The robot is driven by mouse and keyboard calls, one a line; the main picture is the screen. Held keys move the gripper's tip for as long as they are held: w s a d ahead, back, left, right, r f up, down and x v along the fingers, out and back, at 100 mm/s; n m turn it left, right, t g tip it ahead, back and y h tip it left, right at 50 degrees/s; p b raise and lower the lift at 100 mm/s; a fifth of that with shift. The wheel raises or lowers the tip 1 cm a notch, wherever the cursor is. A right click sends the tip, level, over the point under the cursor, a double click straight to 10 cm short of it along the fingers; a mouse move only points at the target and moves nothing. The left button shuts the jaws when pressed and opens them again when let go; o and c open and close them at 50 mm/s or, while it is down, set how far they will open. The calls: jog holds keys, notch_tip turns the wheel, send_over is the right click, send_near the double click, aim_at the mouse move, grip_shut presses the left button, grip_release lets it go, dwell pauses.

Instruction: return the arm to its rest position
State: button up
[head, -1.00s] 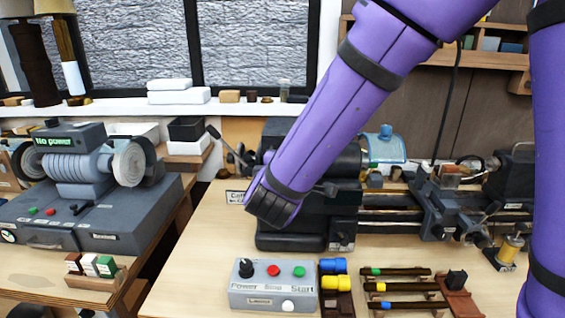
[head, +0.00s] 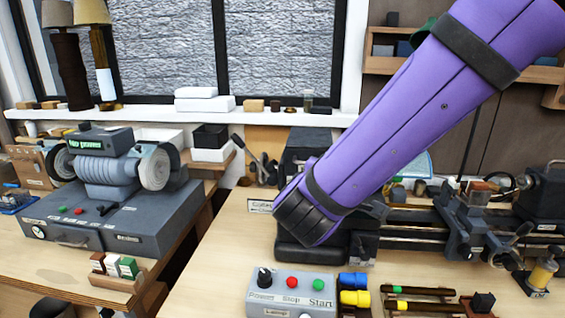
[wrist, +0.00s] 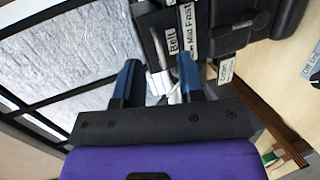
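My purple arm (head: 420,110) reaches diagonally from the upper right down to the middle in the head view, in front of the lathe (head: 455,215). In the wrist view my gripper (wrist: 156,75) shows two blue fingers standing apart with a clear gap. I see nothing held between them; white boxes on the sill show beyond the gap. The fingers cannot be made out in the head view.
A grinder (head: 110,180) reading "No power" stands left. Lamps (head: 97,55) stand on the sill (head: 150,112). Bare bench lies left of the lathe.

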jog(key=s+d+r+m+g+h, duration=0.2)
jog(key=s+d+m+g, duration=0.2)
jog(key=d, duration=0.5)
jog(key=s+d+r+m+g+h, duration=0.1)
jog(key=s+d+m+g, duration=0.3)
jog(key=d, duration=0.5)
jog(key=s+r+m+y, duration=0.3)
jog(key=s+m+y, duration=0.2)
jog(key=s+y, duration=0.3)
jog(key=shift+s+d+r+m+g, duration=0.25)
jog(key=shift+s+d+m, duration=0.2)
jog(key=shift+s, duration=1.5)
jog(key=shift+f, duration=0.1)
